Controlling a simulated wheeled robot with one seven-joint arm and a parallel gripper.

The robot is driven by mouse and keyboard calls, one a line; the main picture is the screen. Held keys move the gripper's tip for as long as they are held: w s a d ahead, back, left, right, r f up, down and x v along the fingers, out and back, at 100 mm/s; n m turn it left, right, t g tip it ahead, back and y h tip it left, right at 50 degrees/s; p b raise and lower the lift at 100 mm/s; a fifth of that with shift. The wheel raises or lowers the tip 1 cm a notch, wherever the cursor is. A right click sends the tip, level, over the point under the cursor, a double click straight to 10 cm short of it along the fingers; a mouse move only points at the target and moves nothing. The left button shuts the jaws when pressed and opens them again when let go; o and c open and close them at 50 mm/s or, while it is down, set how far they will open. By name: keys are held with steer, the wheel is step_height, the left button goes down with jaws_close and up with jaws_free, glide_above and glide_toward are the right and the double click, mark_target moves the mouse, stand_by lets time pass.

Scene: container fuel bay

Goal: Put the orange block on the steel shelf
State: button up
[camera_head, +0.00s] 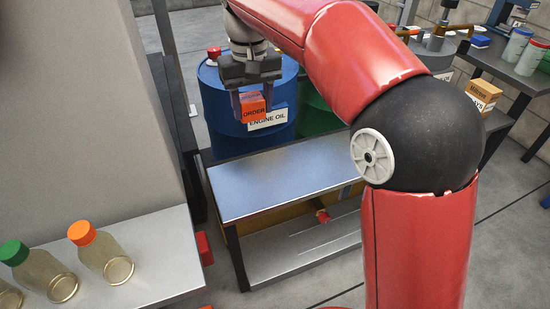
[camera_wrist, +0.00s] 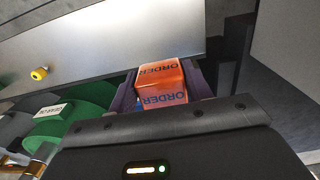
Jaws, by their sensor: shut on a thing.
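The orange block (camera_head: 253,107), printed with the word ORDER, is between the fingers of my gripper (camera_head: 252,103) in the head view. In the wrist view the same block (camera_wrist: 163,84) sits between the two dark fingers, and my gripper (camera_wrist: 165,92) is shut on it. The steel shelf (camera_head: 285,185) is the flat metal top in the middle of the head view, bare, with a lower level under it. My gripper holds the block in the air above and behind the shelf's far edge, in front of the blue drum. The shelf top (camera_wrist: 120,40) also shows in the wrist view.
A blue engine oil drum (camera_head: 222,115) and a green drum (camera_head: 316,122) stand behind the shelf. Bottles with green and orange caps (camera_head: 103,255) stand on a ledge at the lower left. A grey panel rises on the left. The shelf top is clear.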

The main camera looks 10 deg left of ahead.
step_height(320, 180, down, 18)
steer(key=b, duration=0.3)
steer(key=shift+f+b, duration=0.15)
steer(key=shift+b, duration=0.2)
steer(key=shift+f, duration=0.1)
steer(key=o, duration=1)
